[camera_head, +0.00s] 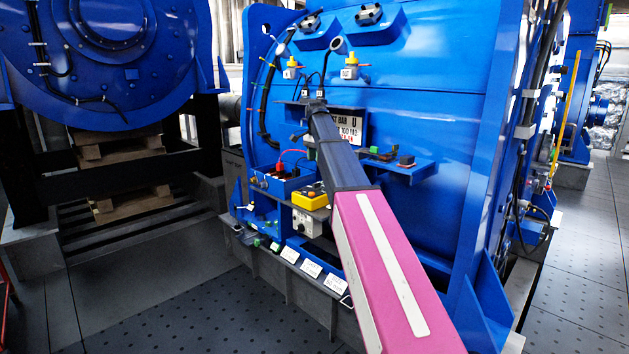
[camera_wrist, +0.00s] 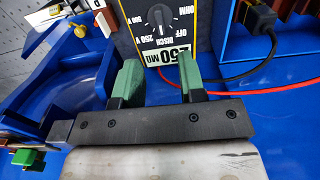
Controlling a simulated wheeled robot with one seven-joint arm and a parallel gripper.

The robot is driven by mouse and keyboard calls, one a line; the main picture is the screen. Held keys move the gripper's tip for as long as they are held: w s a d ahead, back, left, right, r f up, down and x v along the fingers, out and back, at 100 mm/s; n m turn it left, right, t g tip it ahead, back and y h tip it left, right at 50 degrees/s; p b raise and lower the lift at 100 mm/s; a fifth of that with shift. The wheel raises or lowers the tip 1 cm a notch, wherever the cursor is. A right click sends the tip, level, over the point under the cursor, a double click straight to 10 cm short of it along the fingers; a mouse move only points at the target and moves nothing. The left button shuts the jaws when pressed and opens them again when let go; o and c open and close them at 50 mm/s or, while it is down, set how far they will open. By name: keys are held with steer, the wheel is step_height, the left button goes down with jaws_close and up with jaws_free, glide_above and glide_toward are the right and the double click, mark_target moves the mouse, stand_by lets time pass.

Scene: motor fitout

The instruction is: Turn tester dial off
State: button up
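The lettering is upside down there, and I cannot tell for sure which mark the dial points to. In the head view a yellow box (camera_head: 309,196), likely the tester, sits on the blue machine's lower ledge. My gripper (camera_wrist: 160,70) has two green fingers spread apart with nothing between them. Its fingertips are just short of the dial and do not touch it. In the head view the fingers cannot be made out.
A red lead and a black cable (camera_wrist: 245,72) run close to the right finger. A blue ledge with small parts (camera_head: 400,168) juts out right of my arm. A grey box (camera_head: 306,222) sits below the yellow box. Floor at left is clear.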

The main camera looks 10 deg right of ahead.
mark_target(317, 185)
step_height(317, 185, down, 10)
steer(key=shift+f, duration=0.25)
stand_by(0.3)
jaws_close()
